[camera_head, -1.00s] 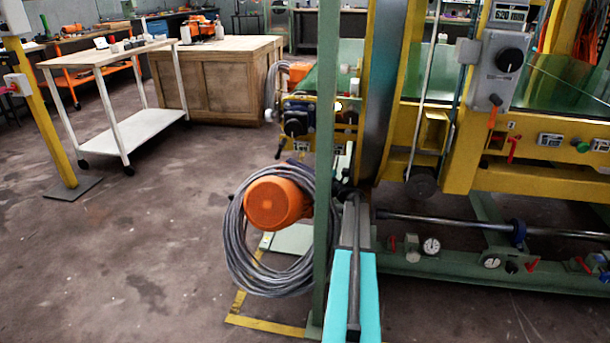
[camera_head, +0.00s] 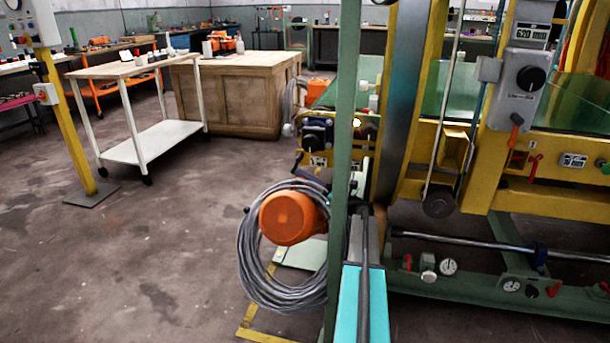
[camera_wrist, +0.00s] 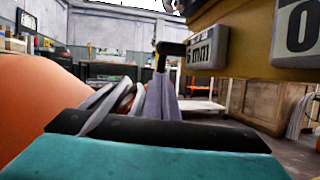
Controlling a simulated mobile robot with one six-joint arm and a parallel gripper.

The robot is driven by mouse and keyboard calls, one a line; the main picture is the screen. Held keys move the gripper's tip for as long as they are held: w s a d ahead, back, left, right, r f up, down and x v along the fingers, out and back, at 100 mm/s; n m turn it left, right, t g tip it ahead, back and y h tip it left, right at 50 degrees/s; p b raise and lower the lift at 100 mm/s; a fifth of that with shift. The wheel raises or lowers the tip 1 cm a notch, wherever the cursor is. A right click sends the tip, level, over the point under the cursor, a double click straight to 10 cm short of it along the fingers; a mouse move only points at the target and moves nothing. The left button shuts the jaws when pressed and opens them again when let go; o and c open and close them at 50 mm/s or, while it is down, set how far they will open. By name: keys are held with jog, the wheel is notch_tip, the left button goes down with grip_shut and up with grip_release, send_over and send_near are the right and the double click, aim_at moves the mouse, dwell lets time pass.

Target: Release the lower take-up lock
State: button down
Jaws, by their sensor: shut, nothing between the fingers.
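In the wrist view, my gripper (camera_wrist: 161,95) points forward from its teal and black body, with the narrow grey fingers together and nothing seen between them. A black bent handle (camera_wrist: 172,48) stands just beyond and above the fingertips, beside a plate reading "5 mm" on the yellow machine; I cannot tell whether they touch. In the head view, the machine's near end (camera_head: 318,150) carries a dark knob and small labels. No part is readable as the lower take-up lock, so I cannot tell which it is. My fingertips cannot be made out in the head view.
An orange motor (camera_head: 292,217) with coiled grey cable (camera_head: 262,284) is close to my gripper's left. A green post (camera_head: 343,120) stands in front. A lower green beam (camera_head: 465,300) carries gauges and red levers. Open floor (camera_head: 120,260) lies at left.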

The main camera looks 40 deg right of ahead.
jog(key=shift+w+a+f+p, duration=0.15)
jog(key=shift+w+p, duration=0.1)
jog(key=shift+p, duration=0.15)
jog(key=f+p+v, duration=0.1)
jog(key=p+v, duration=0.3)
jog(key=v, duration=1)
jog(key=shift+w+a+f, duration=0.2)
jog(key=shift+w+f, duration=0.1)
jog(key=shift+f, duration=0.05)
dwell(0.4)
